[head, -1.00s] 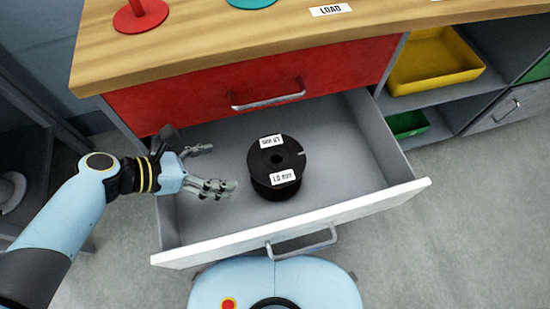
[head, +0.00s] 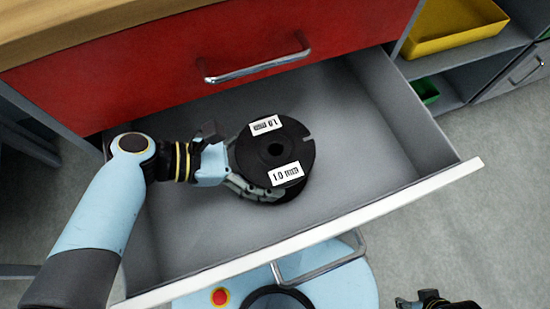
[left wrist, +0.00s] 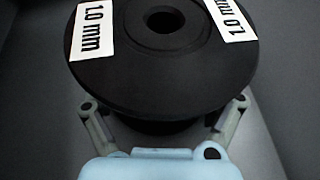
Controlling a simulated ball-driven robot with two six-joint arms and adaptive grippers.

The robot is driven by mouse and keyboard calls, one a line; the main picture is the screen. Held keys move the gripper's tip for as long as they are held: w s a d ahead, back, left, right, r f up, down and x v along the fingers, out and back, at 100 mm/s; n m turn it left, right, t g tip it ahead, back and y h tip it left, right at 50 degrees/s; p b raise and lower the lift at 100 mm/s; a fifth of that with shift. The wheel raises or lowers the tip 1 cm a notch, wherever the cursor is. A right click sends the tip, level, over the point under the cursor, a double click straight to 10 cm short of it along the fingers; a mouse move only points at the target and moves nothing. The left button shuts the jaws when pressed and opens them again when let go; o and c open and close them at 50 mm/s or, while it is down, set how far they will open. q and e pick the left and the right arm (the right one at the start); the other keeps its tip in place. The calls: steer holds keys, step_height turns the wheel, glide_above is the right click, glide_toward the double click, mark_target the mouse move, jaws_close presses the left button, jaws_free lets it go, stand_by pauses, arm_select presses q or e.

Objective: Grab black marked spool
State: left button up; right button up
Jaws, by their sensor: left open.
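The black spool (head: 275,153) stands upright in the open drawer, with two white labels reading 1.0 mm on its top flange and a hole in its middle. It also fills the upper part of the left wrist view (left wrist: 160,72). My left gripper (head: 240,178) is open at the spool's left side. In the left wrist view its fingers (left wrist: 165,118) reach to either side of the spool's core, below the top flange. The fingertips are partly hidden by the flange, and I cannot tell whether they touch. A dark part of my right gripper (head: 430,300) shows at the bottom edge.
The grey drawer has a white front panel (head: 400,200) with a metal handle (head: 320,262). A closed red drawer (head: 200,75) with a handle sits above, under the wooden top. The drawer floor right of the spool is free. A yellow bin (head: 455,28) and green bin (head: 426,90) stand on shelves at right.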

arm_select(q)
steer(key=shift+d, duration=0.1)
steer(key=shift+c, duration=0.3)
steer(key=c, duration=1.8)
steer(key=shift+o, duration=0.2)
